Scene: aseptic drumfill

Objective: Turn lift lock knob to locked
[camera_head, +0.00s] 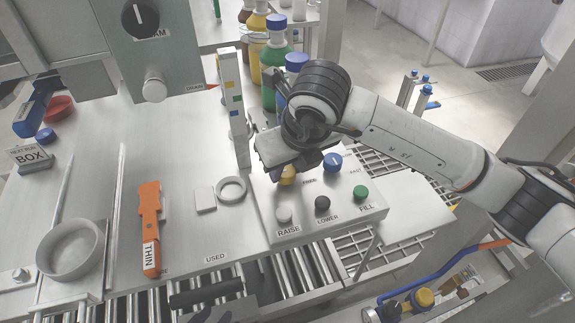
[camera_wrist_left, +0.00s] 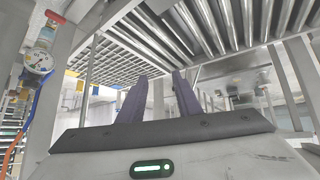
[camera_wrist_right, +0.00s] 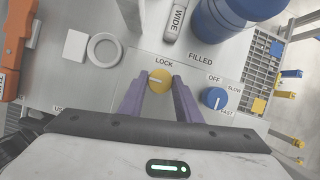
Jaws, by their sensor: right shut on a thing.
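The lift lock knob is a yellow round knob (camera_wrist_right: 160,81) with a pale pointer line lying roughly sideways, below the word LOCK in the right wrist view. In the head view only part of the yellow knob (camera_head: 288,176) shows under my right gripper (camera_head: 284,164). In the right wrist view the purple fingers of my right gripper (camera_wrist_right: 160,87) stand on either side of the knob, shut on it. My left gripper's fingers (camera_wrist_left: 159,88) are spread apart with nothing between them, below a roller conveyor.
A blue knob (camera_wrist_right: 215,98) marked OFF, SLOW and FAST sits close to the right finger. RAISE (camera_head: 284,214), LOWER (camera_head: 322,202) and FILL (camera_head: 360,192) buttons line the panel's front. A white ring (camera_head: 232,189) and an orange tool (camera_head: 150,225) lie left; bottles (camera_head: 274,62) stand behind.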

